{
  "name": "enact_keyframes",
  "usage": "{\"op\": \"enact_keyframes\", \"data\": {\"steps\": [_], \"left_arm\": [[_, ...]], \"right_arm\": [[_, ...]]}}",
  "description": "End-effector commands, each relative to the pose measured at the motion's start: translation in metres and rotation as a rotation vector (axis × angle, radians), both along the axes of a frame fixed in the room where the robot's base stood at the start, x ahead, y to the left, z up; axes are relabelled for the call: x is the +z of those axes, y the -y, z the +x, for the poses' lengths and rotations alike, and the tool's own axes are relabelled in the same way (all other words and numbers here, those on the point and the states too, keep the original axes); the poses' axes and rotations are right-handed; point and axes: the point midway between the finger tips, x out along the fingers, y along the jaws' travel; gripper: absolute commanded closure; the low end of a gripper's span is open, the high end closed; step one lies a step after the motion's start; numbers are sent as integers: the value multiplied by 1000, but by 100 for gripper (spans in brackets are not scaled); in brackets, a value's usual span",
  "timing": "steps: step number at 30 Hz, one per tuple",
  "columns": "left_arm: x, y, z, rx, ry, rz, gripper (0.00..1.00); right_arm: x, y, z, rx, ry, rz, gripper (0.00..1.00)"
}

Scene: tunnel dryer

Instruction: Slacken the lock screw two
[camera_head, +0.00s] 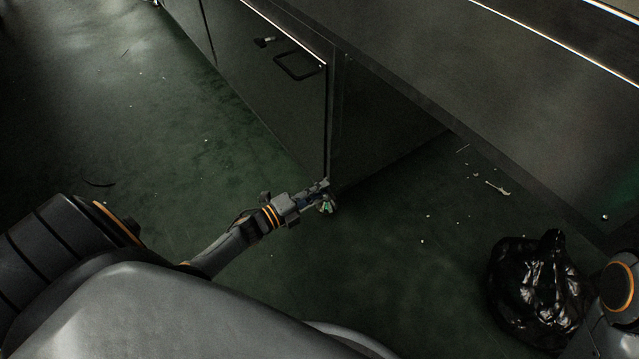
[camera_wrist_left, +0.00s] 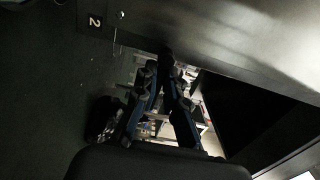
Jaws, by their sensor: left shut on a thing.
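My left gripper (camera_head: 322,194) is low beside the bottom corner of the dark cabinet (camera_head: 292,85). In the left wrist view its two blue-and-black fingers (camera_wrist_left: 168,66) converge on a small dark knob-like piece (camera_wrist_left: 167,52) at the edge of a dark panel (camera_wrist_left: 195,40). The gripper is shut on this piece, which looks like lock screw two; the fingers hide most of it. A label with the number 2 (camera_wrist_left: 95,21) shows to its left. In the head view a small green-and-pale bit (camera_head: 326,206) shows at the fingertips. My right gripper is out of view.
A black handle (camera_head: 298,66) and a small dark knob (camera_head: 264,41) stick out of the cabinet front. A black rubbish bag (camera_head: 538,290) lies at the lower right. The green floor (camera_head: 190,135) left of the cabinet is mostly clear, with small scraps.

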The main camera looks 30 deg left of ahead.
Motion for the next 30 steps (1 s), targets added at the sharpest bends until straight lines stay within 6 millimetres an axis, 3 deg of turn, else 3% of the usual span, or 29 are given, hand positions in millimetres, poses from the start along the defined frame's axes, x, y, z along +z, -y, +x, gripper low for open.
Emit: {"op": "enact_keyframes", "data": {"steps": [14, 15, 18, 30], "left_arm": [[-1, -1, -1, 3, -8, -13, 100], [-1, -1, -1, 3, -8, -13, 82], [-1, -1, 0, 2, -7, -12, 66], [-1, -4, -9, 2, -6, -10, 66]], "right_arm": [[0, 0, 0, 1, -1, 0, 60], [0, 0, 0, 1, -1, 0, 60], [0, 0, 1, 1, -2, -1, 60], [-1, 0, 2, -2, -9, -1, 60]]}}
